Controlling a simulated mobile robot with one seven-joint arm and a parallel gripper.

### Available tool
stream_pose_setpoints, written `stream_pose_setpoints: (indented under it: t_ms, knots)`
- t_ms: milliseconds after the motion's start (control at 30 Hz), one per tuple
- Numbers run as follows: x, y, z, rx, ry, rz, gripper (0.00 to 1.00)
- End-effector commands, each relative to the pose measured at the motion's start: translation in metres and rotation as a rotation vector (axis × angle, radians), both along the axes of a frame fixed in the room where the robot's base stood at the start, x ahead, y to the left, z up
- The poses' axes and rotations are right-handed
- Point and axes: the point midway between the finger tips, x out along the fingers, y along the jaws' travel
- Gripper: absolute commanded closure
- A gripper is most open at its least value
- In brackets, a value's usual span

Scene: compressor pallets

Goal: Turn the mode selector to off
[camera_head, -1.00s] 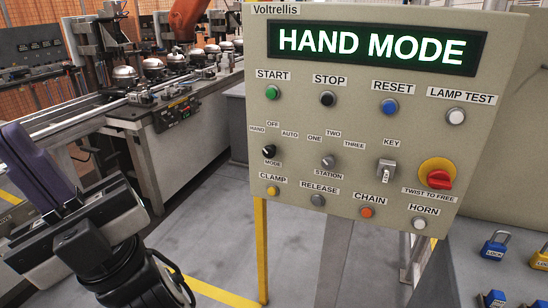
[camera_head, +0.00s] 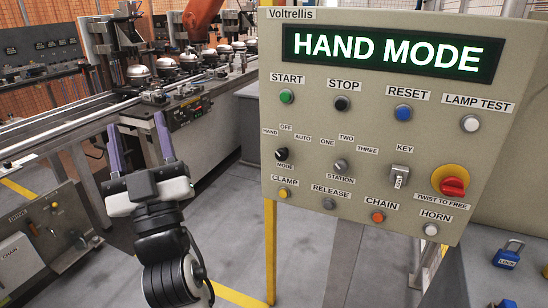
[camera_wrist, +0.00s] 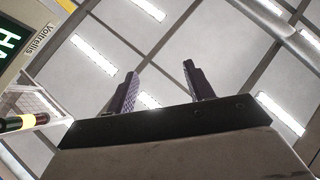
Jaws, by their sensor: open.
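The mode selector (camera_head: 281,154) is a black knob at the left of the beige control panel (camera_head: 370,140), with the labels HAND, OFF and AUTO around it. Its pointer appears turned toward HAND, and the green display (camera_head: 390,49) reads HAND MODE. My gripper (camera_head: 138,138) is open and empty, left of the panel and apart from it, with its two purple-grey fingers pointing up. In the wrist view the open fingers (camera_wrist: 158,88) point toward the ceiling, and a corner of the panel shows at the left. The selector is not visible there.
Close to the selector are the station knob (camera_head: 340,166), the key switch (camera_head: 400,176), the yellow clamp button (camera_head: 285,194) and the green start button (camera_head: 287,96). A red emergency knob (camera_head: 452,187) sits at right. A conveyor line (camera_head: 190,95) stands behind my gripper. Open floor lies below the panel.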

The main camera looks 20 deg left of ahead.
Motion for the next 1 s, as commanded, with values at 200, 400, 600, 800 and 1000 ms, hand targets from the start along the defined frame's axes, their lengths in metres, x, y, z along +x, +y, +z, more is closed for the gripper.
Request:
stream_pose_setpoints:
  t_ms: [200, 400, 600, 800, 1000]
  knots:
    - [0.117, -0.037, -0.090, -0.155, 0.474, -0.401, 0.48]
    - [0.155, -0.092, -0.153, -0.163, 0.769, -0.665, 0.48]
    - [0.164, -0.113, -0.172, -0.149, 0.859, -0.749, 0.48]
    - [0.191, -0.115, -0.171, -0.150, 0.861, -0.751, 0.48]
    - [0.234, -0.115, -0.170, -0.153, 0.860, -0.750, 0.48]
